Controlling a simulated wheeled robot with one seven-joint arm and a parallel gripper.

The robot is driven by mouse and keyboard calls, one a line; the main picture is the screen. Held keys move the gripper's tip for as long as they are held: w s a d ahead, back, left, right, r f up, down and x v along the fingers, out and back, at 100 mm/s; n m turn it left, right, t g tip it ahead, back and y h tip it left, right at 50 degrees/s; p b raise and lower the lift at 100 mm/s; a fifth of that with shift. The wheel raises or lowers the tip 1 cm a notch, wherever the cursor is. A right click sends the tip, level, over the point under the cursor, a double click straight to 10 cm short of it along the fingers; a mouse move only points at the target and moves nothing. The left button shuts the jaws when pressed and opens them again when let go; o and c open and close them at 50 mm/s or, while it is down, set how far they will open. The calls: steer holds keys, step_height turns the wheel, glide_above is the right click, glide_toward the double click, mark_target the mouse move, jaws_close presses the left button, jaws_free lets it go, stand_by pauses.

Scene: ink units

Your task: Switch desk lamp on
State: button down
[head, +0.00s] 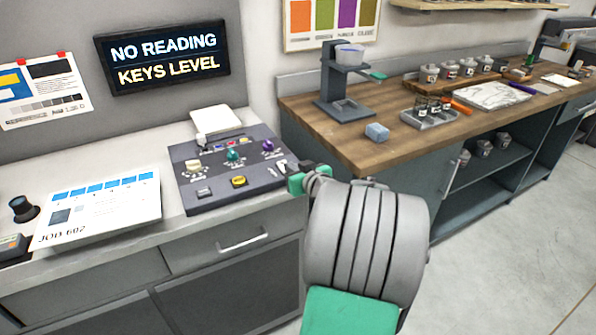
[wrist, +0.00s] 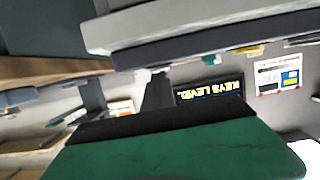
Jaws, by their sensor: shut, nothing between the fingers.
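No desk lamp shows clearly. A dark, arm-like device (head: 556,38) stands at the far right end of the wooden bench; it is cut by the frame edge and I cannot tell if it is a lamp. My gripper (head: 296,183) is shut and empty at the right edge of the dark control console (head: 225,195), far from that device. I cannot tell whether it touches the console. Its green body (wrist: 180,145) fills the lower wrist view. My arm hides part of the counter and floor.
A lit sign (head: 166,60) hangs above the left counter. A job sheet (head: 98,208) lies there. Floor at right is clear.

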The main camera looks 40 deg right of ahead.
steer(key=r+v, duration=0.1)
steer(key=v, duration=1)
steer(key=shift+r, duration=0.4)
steer(key=w+a+f+n+g+y+p, duration=0.2)
steer(key=w+a+g+y, duration=0.15)
steer(key=a, duration=0.65)
steer(key=s+a+f+g+p, duration=0.1)
steer(key=s+a+g, duration=0.2)
steer(key=a, duration=0.6)
steer(key=s+a+f+g+p, duration=0.1)
steer(key=s+a+g+p, duration=0.1)
steer(key=s+a+g, duration=0.2)
steer(key=s+a, duration=0.3)
steer(key=a, duration=0.3)
steer(key=shift+s+a+f+n, duration=0.25)
steer(key=shift+s+a+n, duration=0.05)
steer(key=shift+s+a, duration=0.1)
